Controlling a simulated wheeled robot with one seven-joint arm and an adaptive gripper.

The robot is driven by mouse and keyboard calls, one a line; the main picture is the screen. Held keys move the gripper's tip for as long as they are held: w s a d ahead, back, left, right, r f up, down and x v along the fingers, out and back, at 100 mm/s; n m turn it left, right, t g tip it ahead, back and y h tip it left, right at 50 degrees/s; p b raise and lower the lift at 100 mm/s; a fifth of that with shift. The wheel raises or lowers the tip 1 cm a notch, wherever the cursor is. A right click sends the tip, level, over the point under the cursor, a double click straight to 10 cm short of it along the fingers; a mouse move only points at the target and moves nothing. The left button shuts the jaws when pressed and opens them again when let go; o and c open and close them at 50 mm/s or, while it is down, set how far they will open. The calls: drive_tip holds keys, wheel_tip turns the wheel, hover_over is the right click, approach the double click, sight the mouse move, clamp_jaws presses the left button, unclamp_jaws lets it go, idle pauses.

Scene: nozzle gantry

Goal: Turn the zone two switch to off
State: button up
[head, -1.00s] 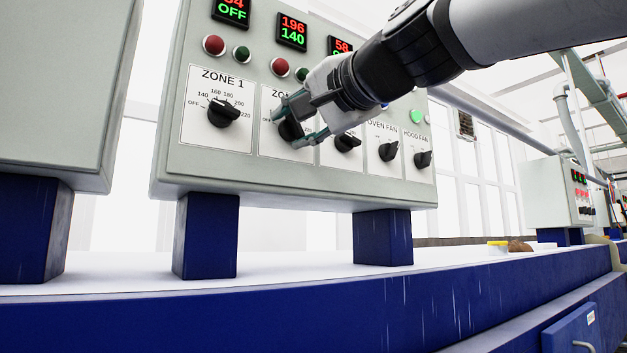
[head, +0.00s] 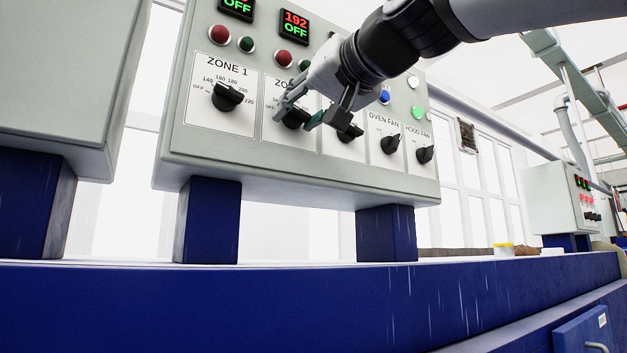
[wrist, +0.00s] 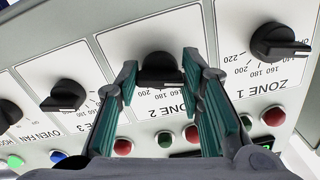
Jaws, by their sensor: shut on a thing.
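The zone two switch is a black knob (head: 294,118) on the white ZONE 2 plate of the grey control panel. It also shows in the wrist view as a black knob (wrist: 160,70) between my teal fingertips. My gripper (head: 301,111) is shut on this knob, one finger on each side. My fingers hide part of the ZONE 2 plate and dial in the head view. The display above zone two (head: 294,26) reads 192 in red and OFF in green.
The ZONE 1 knob (head: 228,97) is close on the left. To the right are the zone 3 knob (head: 350,133), the OVEN FAN knob (head: 390,145) and the HOOD FAN knob (head: 425,154). Red and green lamps sit above. Blue posts carry the panel.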

drive_tip(key=shift+f, duration=0.15)
idle(0.4)
drive_tip(key=o, duration=1.2)
drive_tip(key=v, duration=1.2)
